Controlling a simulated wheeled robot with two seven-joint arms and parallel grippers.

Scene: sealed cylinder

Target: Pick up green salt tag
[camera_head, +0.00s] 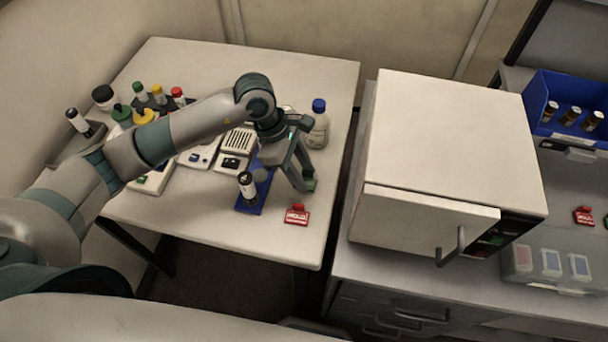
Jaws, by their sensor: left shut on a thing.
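My left gripper (303,183) reaches down over the right part of the white table. It is shut on the green salt tag (310,184), which shows as a small dark green piece at the fingertips. The fingers hide most of the tag, and its lettering cannot be read. I cannot tell whether the tag still touches the table. My right gripper is not in view.
A red tag (297,215) lies just in front of the gripper. A blue stand (250,205) with a vial is close on its left, and a blue-capped bottle (318,128) stands behind. A white oven-like box (445,140) stands on the right counter.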

